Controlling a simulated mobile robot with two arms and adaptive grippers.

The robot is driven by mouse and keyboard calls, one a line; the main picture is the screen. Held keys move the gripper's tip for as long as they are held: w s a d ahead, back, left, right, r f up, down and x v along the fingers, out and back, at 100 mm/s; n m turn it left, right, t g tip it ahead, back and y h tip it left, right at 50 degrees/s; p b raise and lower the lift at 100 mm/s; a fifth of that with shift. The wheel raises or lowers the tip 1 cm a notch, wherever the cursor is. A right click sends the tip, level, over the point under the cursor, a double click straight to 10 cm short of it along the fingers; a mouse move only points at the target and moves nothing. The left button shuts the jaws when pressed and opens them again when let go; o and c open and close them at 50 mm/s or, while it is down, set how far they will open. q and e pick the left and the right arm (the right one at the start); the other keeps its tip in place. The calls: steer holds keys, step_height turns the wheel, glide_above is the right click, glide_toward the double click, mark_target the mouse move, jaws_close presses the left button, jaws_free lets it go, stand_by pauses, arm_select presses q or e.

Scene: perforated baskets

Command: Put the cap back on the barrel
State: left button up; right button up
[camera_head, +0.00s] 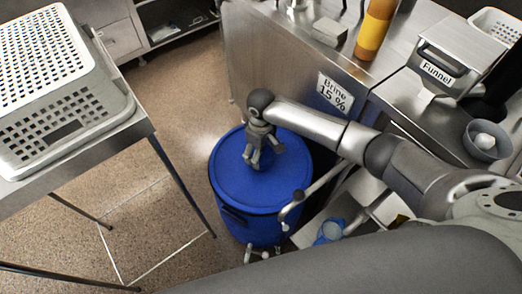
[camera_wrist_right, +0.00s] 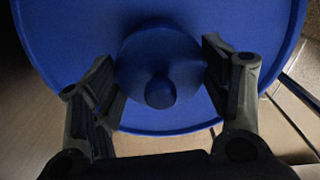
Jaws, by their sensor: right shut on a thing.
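The blue barrel (camera_head: 262,232) stands on the floor beside the counter. A round blue cap (camera_head: 235,190) covers its top in the head view, roughly lined up with it. I cannot tell whether the cap rests fully on the rim or sits slightly above it. My right gripper (camera_head: 262,160) points down at the cap's middle. In the right wrist view, the gripper (camera_wrist_right: 160,95) has its fingers on either side of the cap's round central knob (camera_wrist_right: 160,65) and is shut on it. The cap's disc (camera_wrist_right: 70,35) fills much of that view. My left gripper is not in view.
A steel table (camera_head: 150,125) with white perforated baskets (camera_head: 45,60) stands left. The counter on the right holds an orange-yellow bottle (camera_head: 374,30), a funnel box (camera_head: 455,55) and a grey bowl (camera_head: 487,141). A metal pipe (camera_head: 318,187) runs close to the barrel's right side. Open floor lies left of the barrel.

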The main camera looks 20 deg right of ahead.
steer(key=shift+r+p, duration=0.1)
steer(key=shift+p, duration=0.75)
stand_by(0.6)
steer(key=shift+f, duration=0.25)
stand_by(0.8)
steer(key=shift+p, duration=0.6)
stand_by(0.5)
steer(key=o, duration=1.1)
steer(key=shift+c, duration=0.2)
steer(key=shift+o, duration=0.6)
steer(key=shift+r+p, duration=3.55)
steer(key=shift+p, duration=0.4)
